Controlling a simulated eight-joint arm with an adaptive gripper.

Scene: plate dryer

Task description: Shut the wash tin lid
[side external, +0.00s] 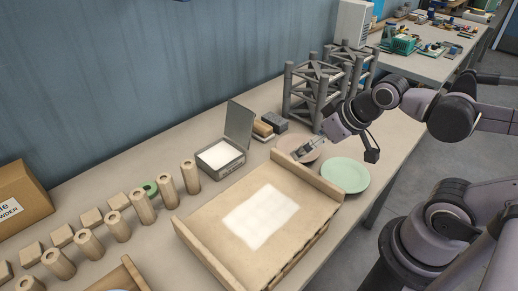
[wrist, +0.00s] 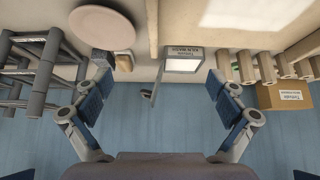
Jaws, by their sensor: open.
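The wash tin (side external: 220,163) is a small grey box with white contents, standing on the bench behind the wooden tray. Its lid (side external: 239,124) stands open, about upright, on the tin's right side. In the wrist view my gripper (wrist: 158,76) is spread open with nothing between the fingertips.
A wooden tray (side external: 205,237) with a white patch fills the front. A pink plate (side external: 312,155) and a green plate (side external: 344,175) lie right. Grey racks (side external: 307,95) and small blocks (side external: 272,122) stand behind. Several wooden cylinders (side external: 190,177) stand left of the tin.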

